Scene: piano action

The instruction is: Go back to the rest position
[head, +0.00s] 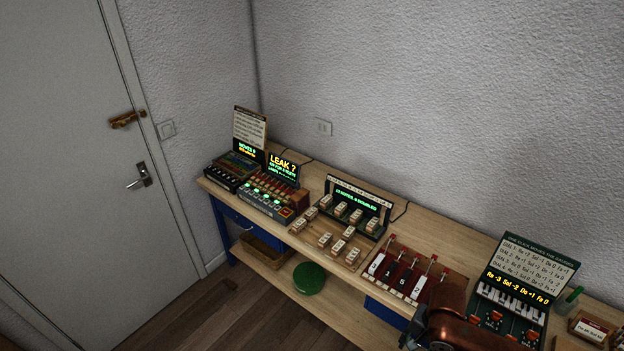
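A copper-brown and black part of one of my arms (447,322) shows at the bottom edge, in front of the bench and left of the small keyboard unit. I cannot tell which arm it belongs to. No fingertips of either gripper show, so I see no gripper holding anything. My arm part hides some of the bench beside this unit.
A long wooden bench (335,262) runs along the grey wall. A green round object (309,278) lies below. A door (70,150) stands left, with open floor before it.

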